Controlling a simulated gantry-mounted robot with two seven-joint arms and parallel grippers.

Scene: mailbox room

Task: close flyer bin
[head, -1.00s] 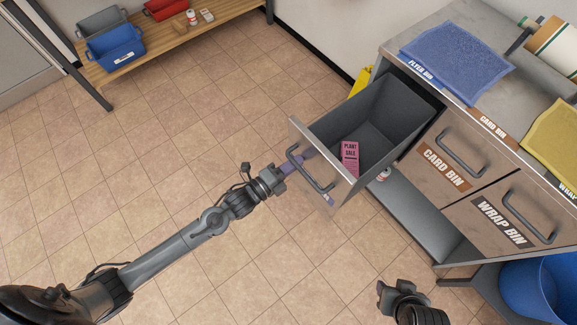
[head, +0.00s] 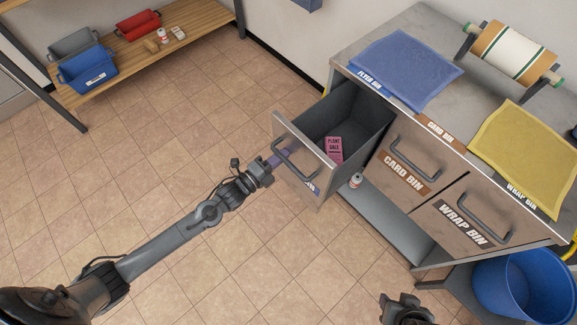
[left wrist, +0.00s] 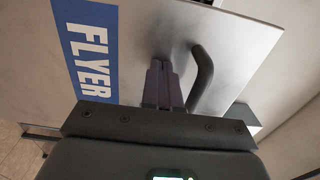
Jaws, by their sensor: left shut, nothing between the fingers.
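The flyer bin (head: 300,178) is a grey drawer pulled out of the cabinet, with a bar handle on its front. A pink "Plant Sale" flyer (head: 334,149) lies inside it. My left gripper (head: 279,158) is shut and empty, its purple fingertips at the drawer front beside the handle. In the left wrist view the fingers (left wrist: 164,85) point at the metal front beside the handle (left wrist: 203,75), with the blue "FLYER" label (left wrist: 86,50) to their left. Whether they touch the front I cannot tell. My right gripper (head: 405,305) is at the bottom edge, its fingertips unclear.
The card bin (head: 404,168) and wrap bin (head: 466,215) are shut beside the drawer. A small can (head: 356,181) stands on the shelf below. A blue tub (head: 525,287) stands at lower right. The tiled floor left of the drawer is clear.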

